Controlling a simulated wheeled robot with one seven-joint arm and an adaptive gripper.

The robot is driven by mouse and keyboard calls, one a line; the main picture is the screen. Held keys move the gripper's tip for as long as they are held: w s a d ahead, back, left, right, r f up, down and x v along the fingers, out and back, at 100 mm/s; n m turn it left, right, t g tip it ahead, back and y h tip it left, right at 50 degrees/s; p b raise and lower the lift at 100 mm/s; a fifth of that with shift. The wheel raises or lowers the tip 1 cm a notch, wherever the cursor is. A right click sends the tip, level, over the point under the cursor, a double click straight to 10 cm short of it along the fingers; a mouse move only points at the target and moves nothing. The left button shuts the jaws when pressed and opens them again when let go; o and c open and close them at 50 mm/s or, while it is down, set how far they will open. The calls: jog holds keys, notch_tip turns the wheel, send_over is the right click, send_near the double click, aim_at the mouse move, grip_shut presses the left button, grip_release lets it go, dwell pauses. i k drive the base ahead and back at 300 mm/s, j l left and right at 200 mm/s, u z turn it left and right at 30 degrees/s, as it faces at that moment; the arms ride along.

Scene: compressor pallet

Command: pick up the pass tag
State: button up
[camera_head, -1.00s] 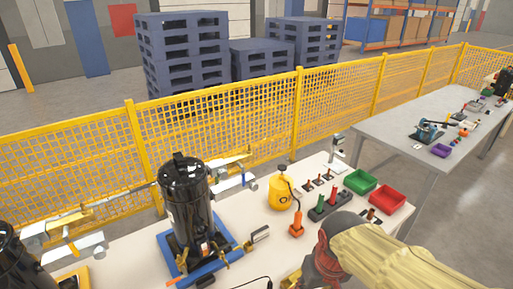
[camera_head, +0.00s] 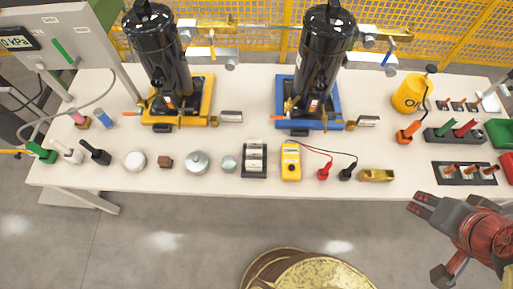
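I cannot make out for certain which thing is the pass tag. A small green upright piece (camera_head: 444,130) and a red one (camera_head: 465,128) stand in a dark holder (camera_head: 436,137) at the right of the workbench. My gripper (camera_head: 426,240) is at the lower right, in front of the bench's near edge.
The white workbench (camera_head: 215,184) holds two black compressors, on a yellow base (camera_head: 195,105) and a blue base (camera_head: 328,110). A yellow meter (camera_head: 291,162) and a dark block with copper pieces (camera_head: 449,180) lie along its front.

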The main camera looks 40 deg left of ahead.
aim_at(252, 166)
jog(key=u, duration=1.8)
jog(key=k+j+z, duration=0.2)
jog(key=i+j, duration=0.05)
jog(key=j, duration=0.05)
